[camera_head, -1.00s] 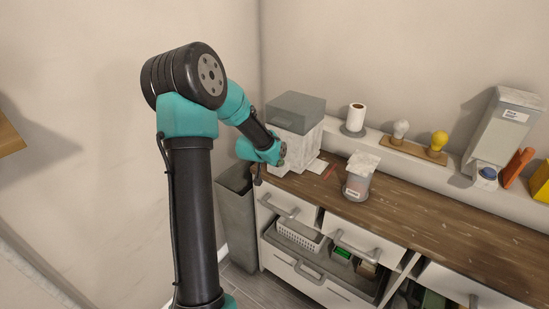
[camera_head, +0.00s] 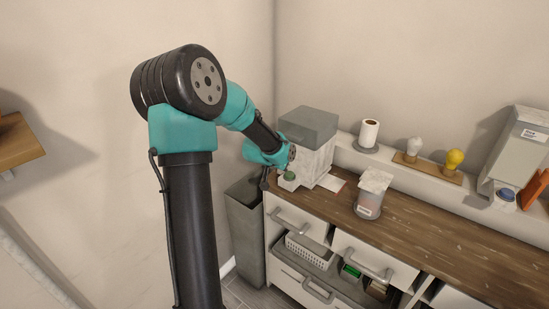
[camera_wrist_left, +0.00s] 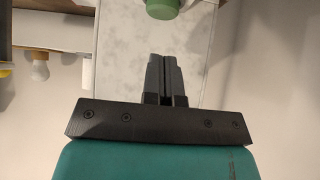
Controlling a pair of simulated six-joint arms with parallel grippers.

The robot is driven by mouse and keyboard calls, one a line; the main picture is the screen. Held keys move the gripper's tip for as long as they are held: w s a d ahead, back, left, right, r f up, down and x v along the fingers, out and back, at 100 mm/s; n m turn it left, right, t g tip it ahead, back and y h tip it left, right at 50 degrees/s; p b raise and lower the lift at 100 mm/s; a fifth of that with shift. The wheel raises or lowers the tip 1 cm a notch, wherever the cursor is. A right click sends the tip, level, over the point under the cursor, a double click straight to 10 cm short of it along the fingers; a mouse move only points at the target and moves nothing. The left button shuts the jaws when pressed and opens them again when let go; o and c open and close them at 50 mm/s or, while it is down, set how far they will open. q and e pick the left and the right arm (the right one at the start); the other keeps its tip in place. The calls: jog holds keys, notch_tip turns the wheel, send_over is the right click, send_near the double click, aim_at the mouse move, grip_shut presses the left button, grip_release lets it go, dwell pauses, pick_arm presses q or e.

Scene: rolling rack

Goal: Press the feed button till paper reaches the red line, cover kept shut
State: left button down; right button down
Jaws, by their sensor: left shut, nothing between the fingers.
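The printer (camera_head: 318,158) is a pale marbled box at the far left end of the wooden counter. Its grey cover (camera_head: 308,124) is shut. A round green feed button (camera_head: 289,176) sits low at its left front; it also shows at the top of the left wrist view (camera_wrist_left: 162,8). White paper (camera_head: 329,182) lies out of the printer's right side, by a reddish mark (camera_head: 342,187); the exact gap is too small to tell. My left gripper (camera_wrist_left: 167,58) is shut and empty, its fingertips apart from the button in the picture. My right gripper is not in view.
A paper roll (camera_head: 369,134) and two bulbs on a wooden holder (camera_head: 427,172) are on the back ledge. A tall grey bin (camera_head: 246,235) stands left of the counter.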

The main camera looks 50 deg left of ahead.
pick_arm(q)
jog(key=v, duration=0.8)
jog(key=shift+w, duration=0.15)
dwell(1.2)
